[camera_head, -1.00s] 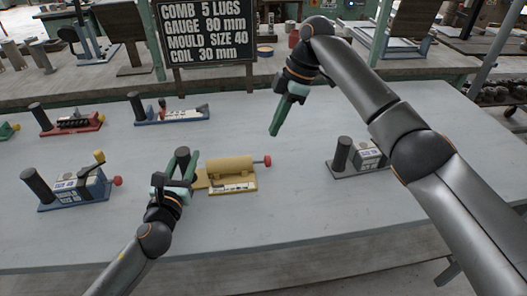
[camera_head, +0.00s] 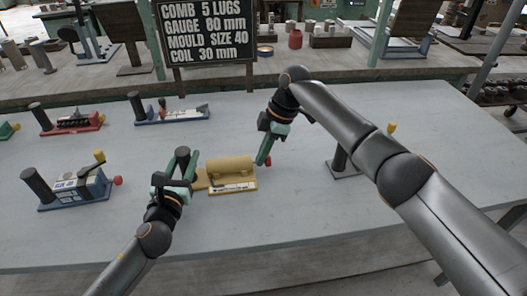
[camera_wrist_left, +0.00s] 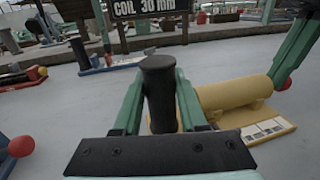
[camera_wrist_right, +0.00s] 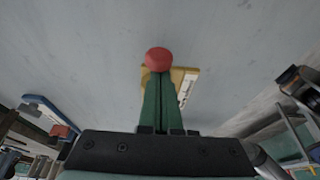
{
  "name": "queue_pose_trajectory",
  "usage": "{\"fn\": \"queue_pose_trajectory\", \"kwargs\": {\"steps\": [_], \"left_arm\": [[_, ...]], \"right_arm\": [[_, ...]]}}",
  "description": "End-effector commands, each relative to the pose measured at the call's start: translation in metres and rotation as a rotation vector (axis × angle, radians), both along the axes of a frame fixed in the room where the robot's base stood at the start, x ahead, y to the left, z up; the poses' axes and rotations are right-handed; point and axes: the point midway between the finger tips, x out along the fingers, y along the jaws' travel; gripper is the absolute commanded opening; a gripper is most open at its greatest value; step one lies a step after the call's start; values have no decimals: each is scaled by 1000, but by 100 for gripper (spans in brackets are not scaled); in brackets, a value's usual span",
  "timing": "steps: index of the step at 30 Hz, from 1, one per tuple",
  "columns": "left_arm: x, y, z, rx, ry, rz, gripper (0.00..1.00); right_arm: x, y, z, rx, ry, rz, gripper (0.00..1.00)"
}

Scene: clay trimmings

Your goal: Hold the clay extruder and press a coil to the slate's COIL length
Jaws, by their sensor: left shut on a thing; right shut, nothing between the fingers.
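The yellow clay extruder (camera_head: 232,172) lies on the grey table, with a white scale strip along its front edge and a red knob (camera_head: 268,163) at its right end. My left gripper (camera_head: 180,166) is shut on its upright black handle (camera_wrist_left: 159,85). My right gripper (camera_head: 262,163) is shut and empty, its green fingertips at the red knob. In the right wrist view the knob (camera_wrist_right: 158,59) sits just beyond the fingertips; I cannot tell whether they touch. The slate (camera_head: 208,45) reads COIL 30 mm. I cannot make out any coil or the scale's marks.
A blue tool (camera_head: 75,190) stands at left, with a red tool (camera_head: 72,124) and another blue tool (camera_head: 172,114) behind. A tool with a dark post (camera_head: 341,160) at right is partly hidden by my right arm. The table in front of the extruder is clear.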

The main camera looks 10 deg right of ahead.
Motion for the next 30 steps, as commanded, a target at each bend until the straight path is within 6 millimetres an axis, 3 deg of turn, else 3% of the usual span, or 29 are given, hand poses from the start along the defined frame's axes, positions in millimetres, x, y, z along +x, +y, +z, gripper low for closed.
{"fn": "queue_pose_trajectory", "kwargs": {"steps": [1, 10, 20, 23, 30], "left_arm": [[-1, 1, -7, 3, 14, 2, 0], [-1, 1, -7, 3, 14, 2, 0], [-1, 1, -7, 3, 14, 3, 0], [-1, 1, -7, 3, 14, 3, 0], [-1, 1, -7, 3, 14, 3, 0]], "right_arm": [[0, 0, 0, 0, 0, 0, 0], [0, -14, -1, -1, 1, -2, 0], [0, -15, 1, -3, 1, -2, 0], [1, -18, 10, -3, 0, -2, 0], [1, -33, 54, 0, -3, -2, 0]]}}
